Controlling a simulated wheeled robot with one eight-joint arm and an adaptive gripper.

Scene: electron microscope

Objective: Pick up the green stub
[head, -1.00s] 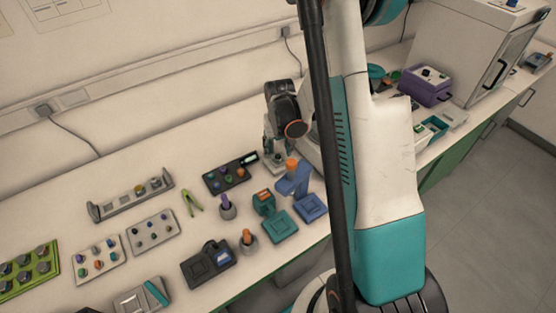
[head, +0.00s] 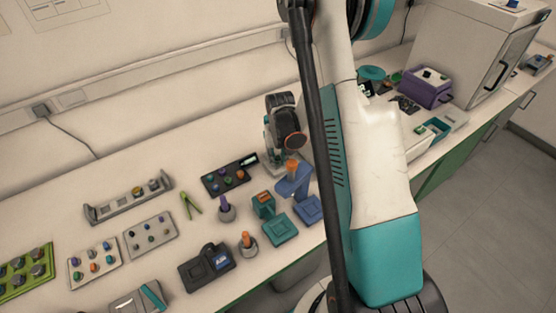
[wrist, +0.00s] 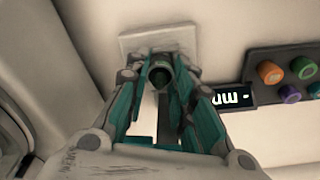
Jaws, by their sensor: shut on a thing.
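The green stub (wrist: 160,75), dark green and round, sits between my fingertips in the wrist view. My gripper (wrist: 161,66) is shut on it, with a teal-lined finger on either side. Beyond the fingertips is a pale square plate (wrist: 133,44); I cannot tell whether the stub touches it. In the head view my gripper (head: 270,153) is low over the bench, just right of the dark stub rack's display. The stub cannot be made out there.
The dark rack (head: 213,186) with coloured stubs and its lit display (wrist: 226,97) are close beside my gripper. A blue stand (head: 294,181) and a teal stand (head: 279,232) are nearer the front edge. Green tweezers (head: 190,206) lie left. Bench space behind the rack is clear.

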